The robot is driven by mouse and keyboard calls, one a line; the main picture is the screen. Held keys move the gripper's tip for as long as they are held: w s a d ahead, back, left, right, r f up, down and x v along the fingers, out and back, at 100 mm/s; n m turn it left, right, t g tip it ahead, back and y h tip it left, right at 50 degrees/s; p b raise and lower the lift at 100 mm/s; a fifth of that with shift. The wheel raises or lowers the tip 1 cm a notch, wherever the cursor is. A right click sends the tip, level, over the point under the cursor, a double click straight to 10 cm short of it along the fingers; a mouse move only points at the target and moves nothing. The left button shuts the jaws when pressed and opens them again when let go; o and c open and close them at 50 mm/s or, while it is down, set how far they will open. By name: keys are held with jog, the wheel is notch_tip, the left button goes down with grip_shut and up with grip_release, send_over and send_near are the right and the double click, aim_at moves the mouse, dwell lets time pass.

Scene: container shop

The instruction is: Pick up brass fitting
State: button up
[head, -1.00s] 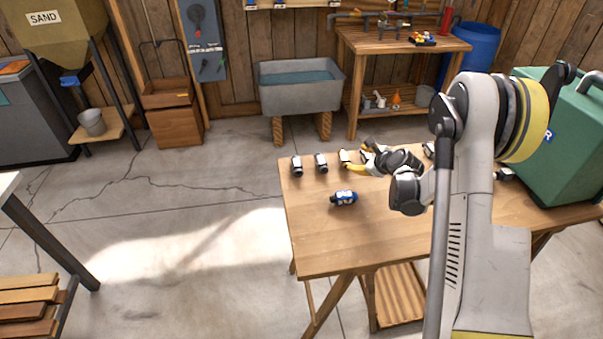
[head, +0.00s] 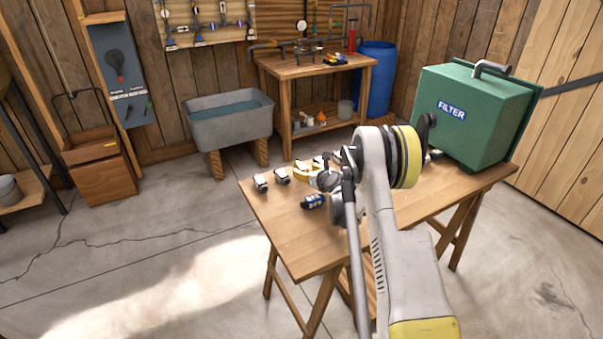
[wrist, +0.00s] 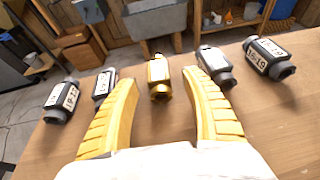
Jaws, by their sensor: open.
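The brass fitting (wrist: 158,76) is a gold-coloured piece with a white label on top. In the wrist view it sits on the table (wrist: 285,110) just past the fingertips, centred between them. My gripper (wrist: 160,82) has two yellow ribbed fingers, spread open and empty, pointing at the fitting from the near side. In the head view my gripper (head: 308,169) is low over the table's far left part, and my arm hides much of the area around it. The fitting is hard to make out there.
Dark fittings with white labels stand beside the brass one: two at left (wrist: 103,85) (wrist: 62,101) and two at right (wrist: 215,65) (wrist: 267,57). A green filter box (head: 475,115) stands at the table's right end.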

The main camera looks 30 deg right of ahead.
aim_at(304, 170)
jog(key=b+x, duration=0.1)
jog(key=x, duration=0.3)
jog(key=shift+f, duration=0.1)
jog(key=shift+a, duration=0.1)
grip_shut()
